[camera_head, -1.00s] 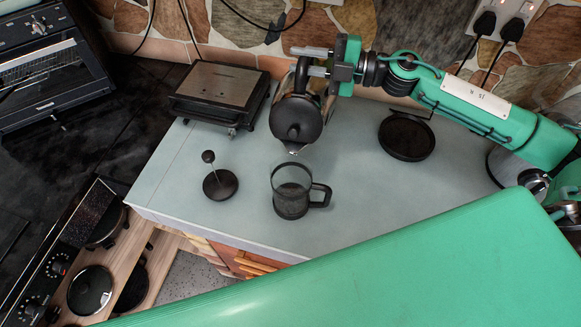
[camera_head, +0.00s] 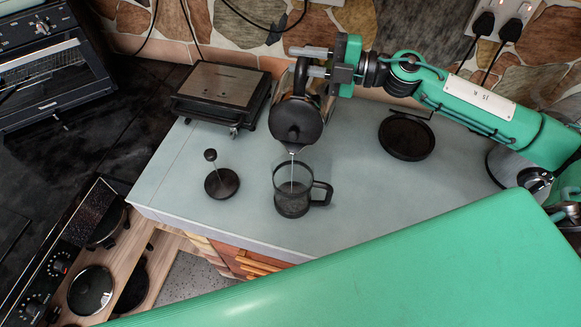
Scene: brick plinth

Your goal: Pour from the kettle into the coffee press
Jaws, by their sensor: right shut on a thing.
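My right gripper (camera_head: 315,63) comes in from the right and is shut on the handle of the kettle (camera_head: 297,122). The kettle has a black lid and a shiny body. It is tilted with its spout toward the viewer, above the coffee press. A thin pale stream runs from the spout down into the coffee press (camera_head: 292,200). The press is a clear glass beaker with a dark lower part and a black handle on its right. It stands upright on the counter. The press's plunger lid (camera_head: 222,183) stands apart to the left. My left gripper is not in view.
The pale counter (camera_head: 370,215) has free room right of the press. A black round kettle base (camera_head: 406,137) lies at the right. A contact grill (camera_head: 220,95) stands at the back left. A dark stove and an oven (camera_head: 45,75) are farther left.

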